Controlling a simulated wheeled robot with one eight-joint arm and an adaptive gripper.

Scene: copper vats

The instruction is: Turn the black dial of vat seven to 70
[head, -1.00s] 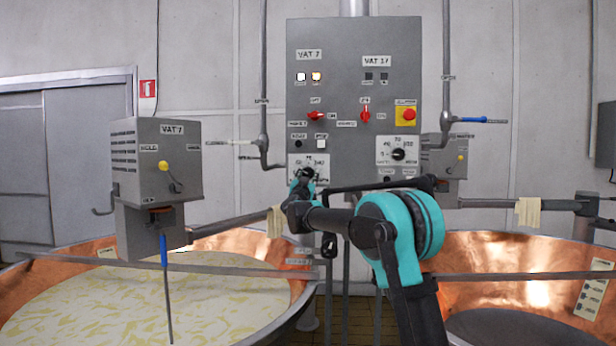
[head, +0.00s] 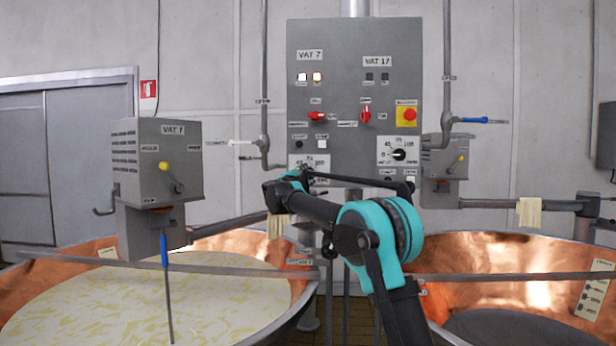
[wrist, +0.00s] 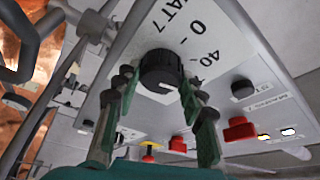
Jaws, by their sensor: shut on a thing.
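The black dial of vat seven (wrist: 160,70) sits on a white scale plate (wrist: 192,42) marked VAT 7, with 0 and 40 readable in the wrist view. My gripper (wrist: 156,82) has a finger on each side of the dial and is shut on it. The dial's pointer mark is not clear, so I cannot read its setting. In the head view my gripper (head: 304,175) is at the lower left of the grey control panel (head: 340,60) and mostly covers this dial; the top of its scale plate (head: 300,158) shows.
The vat 17 dial (head: 399,155) is to the right on the same panel. Red switches (head: 317,117) and a red stop button on yellow (head: 406,114) are above. A milk-filled copper vat (head: 130,300) is at left, another copper vat (head: 500,255) at right.

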